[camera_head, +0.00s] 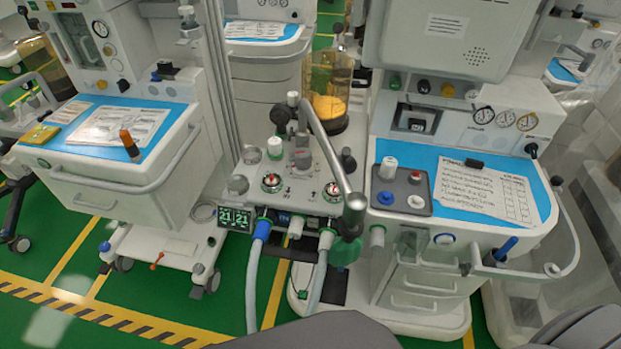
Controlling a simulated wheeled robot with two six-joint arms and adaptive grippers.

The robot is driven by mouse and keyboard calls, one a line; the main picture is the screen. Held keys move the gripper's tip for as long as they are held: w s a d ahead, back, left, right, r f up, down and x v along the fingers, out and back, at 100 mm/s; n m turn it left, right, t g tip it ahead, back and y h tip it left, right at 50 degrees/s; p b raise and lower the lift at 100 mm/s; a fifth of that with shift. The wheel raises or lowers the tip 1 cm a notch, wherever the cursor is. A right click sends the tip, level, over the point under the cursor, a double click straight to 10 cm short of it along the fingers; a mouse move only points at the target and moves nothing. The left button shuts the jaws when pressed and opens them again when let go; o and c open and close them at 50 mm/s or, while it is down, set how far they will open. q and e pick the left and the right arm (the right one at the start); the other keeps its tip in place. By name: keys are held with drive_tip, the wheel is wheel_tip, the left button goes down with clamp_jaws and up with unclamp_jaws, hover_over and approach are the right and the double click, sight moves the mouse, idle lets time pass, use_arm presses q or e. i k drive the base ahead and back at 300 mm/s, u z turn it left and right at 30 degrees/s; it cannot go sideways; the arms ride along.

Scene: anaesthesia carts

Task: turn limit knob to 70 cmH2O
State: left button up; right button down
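Several knobs sit on the breathing block (300,203) in the middle of the head view. Two round gauge-like discs, the left one (271,183) and the right one (332,192), lie on top of the block. Neither of my grippers is in view.
A bent metal arm (331,150) with a dark end rises in front of the block's right side. Hoses (252,285) hang below. Carts stand left (130,195) and right (405,255). A yellow-filled canister (327,90) stands behind. Green floor is clear at front left.

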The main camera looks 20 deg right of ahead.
sight(303, 157)
drive_tip(key=k, duration=1.2)
drive_tip(key=z, duration=0.9)
drive_tip(key=i, duration=1.4)
drive_tip(key=u, duration=0.45)
